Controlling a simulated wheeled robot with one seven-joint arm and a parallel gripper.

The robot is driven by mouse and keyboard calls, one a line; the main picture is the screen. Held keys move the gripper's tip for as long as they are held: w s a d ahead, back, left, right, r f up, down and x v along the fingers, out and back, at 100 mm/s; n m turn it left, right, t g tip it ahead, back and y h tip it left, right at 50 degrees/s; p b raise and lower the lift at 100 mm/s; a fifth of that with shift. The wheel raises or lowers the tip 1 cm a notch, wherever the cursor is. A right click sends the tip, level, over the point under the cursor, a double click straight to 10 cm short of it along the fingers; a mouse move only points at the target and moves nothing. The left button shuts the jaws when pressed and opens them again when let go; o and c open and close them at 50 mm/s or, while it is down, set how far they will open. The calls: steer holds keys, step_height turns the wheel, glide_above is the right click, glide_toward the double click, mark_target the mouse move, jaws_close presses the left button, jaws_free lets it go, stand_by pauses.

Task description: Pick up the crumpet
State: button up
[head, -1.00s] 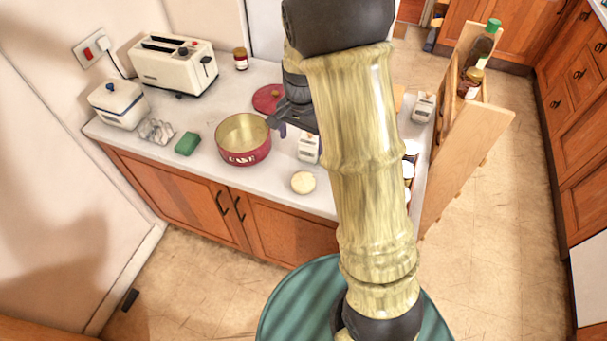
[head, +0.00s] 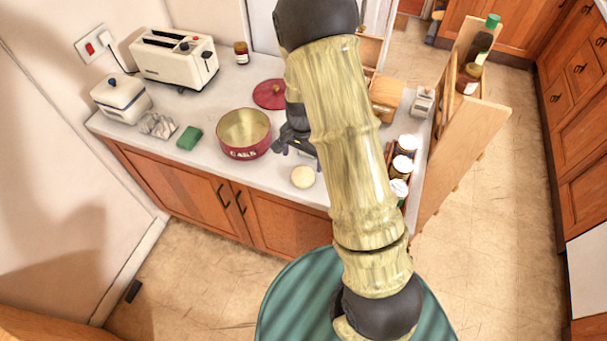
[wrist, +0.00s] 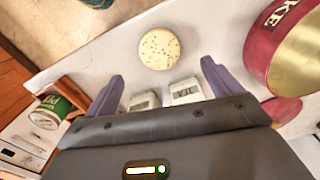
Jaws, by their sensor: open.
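The crumpet (head: 303,177) is a round, pale, flat piece lying on the white counter near its front edge, to the right of the red pot. In the wrist view the crumpet (wrist: 159,48) shows whole, with a speckled top, beyond my fingertips. My gripper (head: 296,148) is above the counter, just behind the crumpet in the head view and partly hidden by my arm. In the wrist view my gripper (wrist: 162,80) has its two purple fingers spread wide, with nothing held between them. The crumpet is apart from the fingers.
The red pot (head: 245,153) stands close left of the crumpet, with a red lid (head: 270,94) behind it. Small white cartons (wrist: 185,90) show between my fingers. Several jars (head: 404,160) stand at the right end. A green sponge (head: 189,138) and toaster (head: 174,59) are left.

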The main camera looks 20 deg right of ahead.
mark_target(302, 176)
steer(key=shift+f, duration=1.4)
steer(key=shift+f+p, duration=0.15)
steer(key=shift+p, duration=0.2)
steer(key=shift+s+f+p, duration=0.15)
steer(key=shift+f+p, duration=0.4)
steer(key=shift+f, duration=0.1)
steer(key=shift+a+f+p, duration=0.1)
steer(key=shift+f+p, duration=0.5)
steer(key=shift+f, duration=1.2)
steer(key=shift+c, duration=0.2)
steer(key=c, duration=1)
